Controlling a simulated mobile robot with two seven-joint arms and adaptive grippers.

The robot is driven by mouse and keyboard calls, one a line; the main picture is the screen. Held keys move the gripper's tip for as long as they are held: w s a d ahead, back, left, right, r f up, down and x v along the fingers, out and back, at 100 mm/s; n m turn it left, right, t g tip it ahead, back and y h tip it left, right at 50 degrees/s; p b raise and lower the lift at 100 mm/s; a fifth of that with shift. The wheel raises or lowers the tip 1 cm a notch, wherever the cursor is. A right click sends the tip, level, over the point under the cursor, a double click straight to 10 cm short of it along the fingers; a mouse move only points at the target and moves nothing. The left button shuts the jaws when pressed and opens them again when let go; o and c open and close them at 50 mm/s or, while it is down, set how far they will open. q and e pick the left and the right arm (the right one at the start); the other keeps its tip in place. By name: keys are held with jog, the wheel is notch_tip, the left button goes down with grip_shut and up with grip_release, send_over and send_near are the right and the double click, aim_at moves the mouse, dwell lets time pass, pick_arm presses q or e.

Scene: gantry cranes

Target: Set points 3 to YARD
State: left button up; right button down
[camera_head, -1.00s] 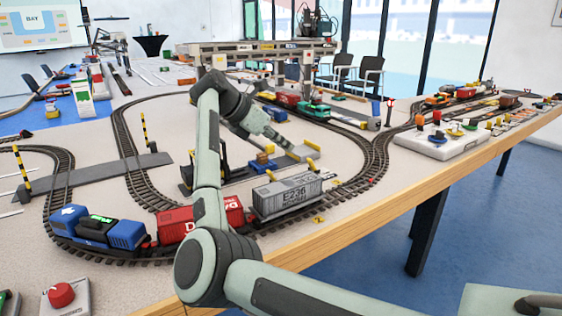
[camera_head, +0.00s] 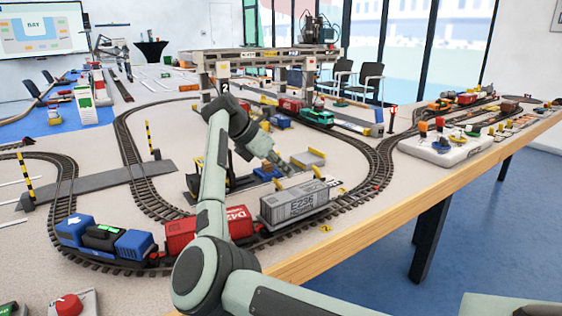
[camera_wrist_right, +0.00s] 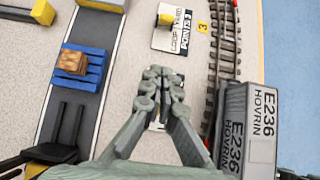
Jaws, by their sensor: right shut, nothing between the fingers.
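The points 3 plate (camera_wrist_right: 183,40) lies ahead of the fingers in the right wrist view, with LOOP and YARD printed on it. Its lever has a yellow handle (camera_wrist_right: 165,18); I cannot tell which word it leans to. A yellow tag marked 3 (camera_wrist_right: 203,27) lies beside the plate, by the rail. My right gripper (camera_wrist_right: 160,75) is shut and empty, apart from the handle. In the head view this gripper (camera_head: 287,170) hangs low over the layout, behind the grey wagon. A second white plate (camera_wrist_right: 155,126) is mostly hidden beneath the fingers. My left gripper is out of view.
The grey E236 wagon (camera_head: 295,203) stands on the track close to my right gripper, coupled behind a red wagon (camera_head: 208,229) and a blue locomotive (camera_head: 105,238). The gantry crane (camera_head: 262,58) stands farther back.

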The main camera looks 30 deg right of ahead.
aim_at(317, 173)
jog(key=x, duration=0.5)
jog(key=shift+d+f+p, duration=0.1)
jog(key=shift+d+p, duration=0.2)
jog(key=shift+d, duration=0.05)
jog(key=shift+d+r, duration=0.75)
jog(key=shift+d, duration=0.25)
jog(key=shift+w+d+r+p, duration=0.1)
jog(key=shift+d+r+p, duration=0.1)
jog(key=shift+d+p, duration=0.25)
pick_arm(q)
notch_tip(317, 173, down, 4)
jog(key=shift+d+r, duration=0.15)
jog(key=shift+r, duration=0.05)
pick_arm(e)
jog(key=shift+d, duration=0.15)
